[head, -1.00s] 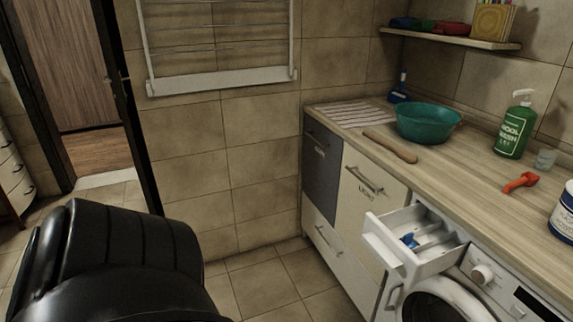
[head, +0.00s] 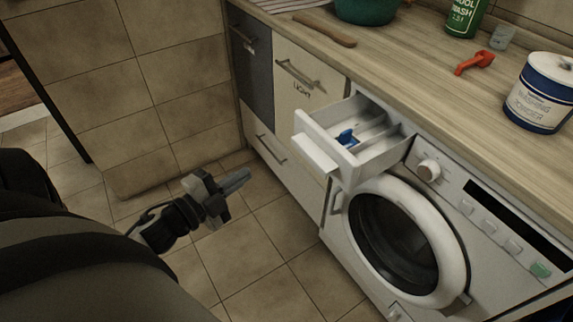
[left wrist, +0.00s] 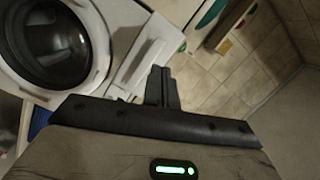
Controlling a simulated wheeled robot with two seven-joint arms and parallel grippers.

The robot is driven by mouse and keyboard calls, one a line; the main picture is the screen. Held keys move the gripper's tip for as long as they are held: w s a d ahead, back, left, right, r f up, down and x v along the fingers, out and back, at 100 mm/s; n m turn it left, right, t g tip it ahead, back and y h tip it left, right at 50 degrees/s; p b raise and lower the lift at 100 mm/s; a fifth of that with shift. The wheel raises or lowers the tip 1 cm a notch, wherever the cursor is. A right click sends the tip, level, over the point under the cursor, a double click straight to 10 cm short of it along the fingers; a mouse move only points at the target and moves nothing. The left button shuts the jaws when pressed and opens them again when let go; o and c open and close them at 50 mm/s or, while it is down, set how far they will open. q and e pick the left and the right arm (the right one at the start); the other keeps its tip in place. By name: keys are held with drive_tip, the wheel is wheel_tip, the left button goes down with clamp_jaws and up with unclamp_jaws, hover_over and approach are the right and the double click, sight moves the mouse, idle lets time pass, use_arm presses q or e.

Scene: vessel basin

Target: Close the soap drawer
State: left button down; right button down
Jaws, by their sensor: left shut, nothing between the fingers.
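The soap drawer (head: 318,152) is a white drawer pulled out from the upper left of the washing machine (head: 490,235). Its compartments are visible, with a small blue insert (head: 347,137) inside. My left gripper (head: 236,181) is shut and empty. In the head view it is to the left of the drawer, apart from it, over the floor. In the left wrist view the shut fingers (left wrist: 161,88) show in front of a white part of the machine; I cannot tell which part. My right gripper is not in view.
The round door (head: 405,240) of the machine is below the drawer. The counter (head: 420,75) above holds a blue and white powder tub (head: 538,98), a red scoop (head: 474,62), a green bottle (head: 466,15) and a green basin (head: 365,8). The tiled floor at left is clear.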

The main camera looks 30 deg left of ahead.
use_arm(q)
drive_tip(key=a+m+h+b, duration=0.2)
drive_tip(key=m+h, duration=0.1)
drive_tip(key=m, duration=0.3)
drive_tip(key=p, duration=0.2)
approach(296, 146)
drive_tip(key=shift+m+g, duration=0.4)
drive_tip(key=x, duration=0.7)
drive_tip(key=shift+a+r, duration=0.1)
drive_tip(key=shift+r, duration=0.25)
